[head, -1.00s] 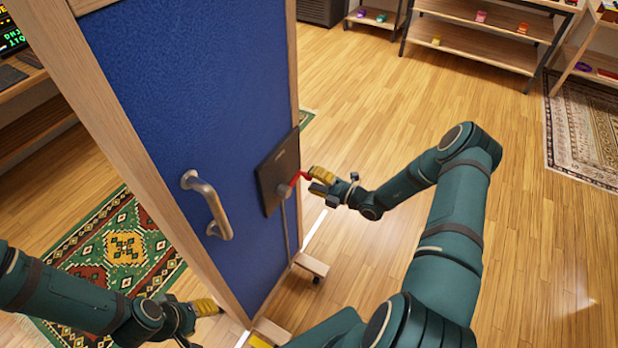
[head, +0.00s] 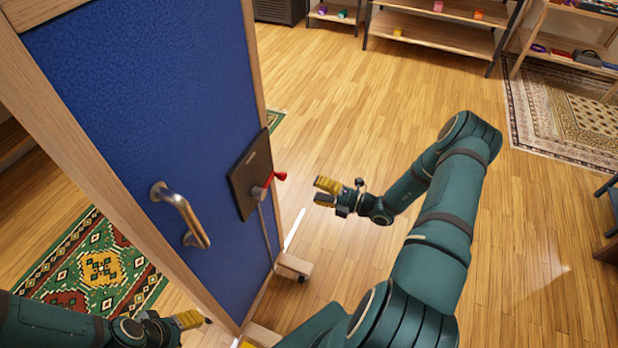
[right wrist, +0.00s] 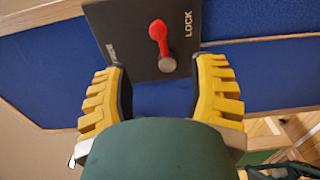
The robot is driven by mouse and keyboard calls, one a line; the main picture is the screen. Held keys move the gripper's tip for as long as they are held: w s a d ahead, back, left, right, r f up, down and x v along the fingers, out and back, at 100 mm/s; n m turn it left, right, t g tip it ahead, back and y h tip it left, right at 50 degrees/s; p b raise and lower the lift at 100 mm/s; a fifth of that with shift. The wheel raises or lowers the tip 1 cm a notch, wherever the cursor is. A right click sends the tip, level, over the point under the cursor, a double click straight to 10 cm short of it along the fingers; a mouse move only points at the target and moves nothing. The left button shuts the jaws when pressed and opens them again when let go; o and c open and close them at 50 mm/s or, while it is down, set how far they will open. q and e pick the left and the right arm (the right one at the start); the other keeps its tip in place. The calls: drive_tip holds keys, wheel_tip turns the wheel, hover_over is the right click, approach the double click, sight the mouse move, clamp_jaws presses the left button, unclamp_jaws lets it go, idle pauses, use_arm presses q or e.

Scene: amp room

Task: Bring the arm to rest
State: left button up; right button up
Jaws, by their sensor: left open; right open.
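My right gripper (head: 327,191) is open and empty in the head view, apart from the red lever (head: 276,177) and to its right. The red lever is on a dark plate (head: 240,180) on the blue panel (head: 150,110). In the right wrist view the open yellow fingers (right wrist: 160,85) frame the space below the red lever (right wrist: 158,35), and the word LOCK shows on the plate (right wrist: 125,30). My left gripper (head: 192,319) is low at the left in the head view, near the panel's foot, partly hidden at the picture's lower edge.
A metal handle (head: 180,213) sticks out from the blue panel. The panel's wooden foot (head: 293,267) has a caster. Shelves (head: 440,32) stand at the back. A green patterned rug (head: 95,268) lies at left. The wooden floor (head: 340,110) right of the panel is clear.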

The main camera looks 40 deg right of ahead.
drive_tip(key=s+a+f+n+g+h, duration=0.1)
drive_tip(key=s+a+f+n+g, duration=0.1)
drive_tip(key=s+a+n+g, duration=0.75)
drive_tip(key=a+f+n+g+h, duration=0.15)
drive_tip(key=a+n, duration=0.55)
drive_tip(key=n, duration=0.7)
drive_tip(key=s+a+f+n+g+h, duration=0.15)
drive_tip(key=s+a+n+g, duration=0.25)
drive_tip(key=a+n+g, duration=0.55)
drive_tip(key=shift+w+a+r+n+t+h, duration=0.25)
drive_tip(key=shift+a+r+n+t, duration=0.25)
drive_tip(key=shift+n+t, duration=1.15)
drive_tip(key=shift+w+a+r+n+t+h, duration=0.2)
drive_tip(key=shift+r+n+t, duration=0.45)
drive_tip(key=shift+n, duration=2.05)
drive_tip(key=shift+w+a+r+n+t+h, duration=0.2)
drive_tip(key=shift+a+r+n+t, duration=0.6)
drive_tip(key=shift+n, duration=1.35)
drive_tip(key=shift+d+f+t, duration=0.15)
drive_tip(key=shift+d+t, duration=0.1)
drive_tip(key=shift+d, duration=0.15)
drive_tip(key=shift+c, duration=0.2)
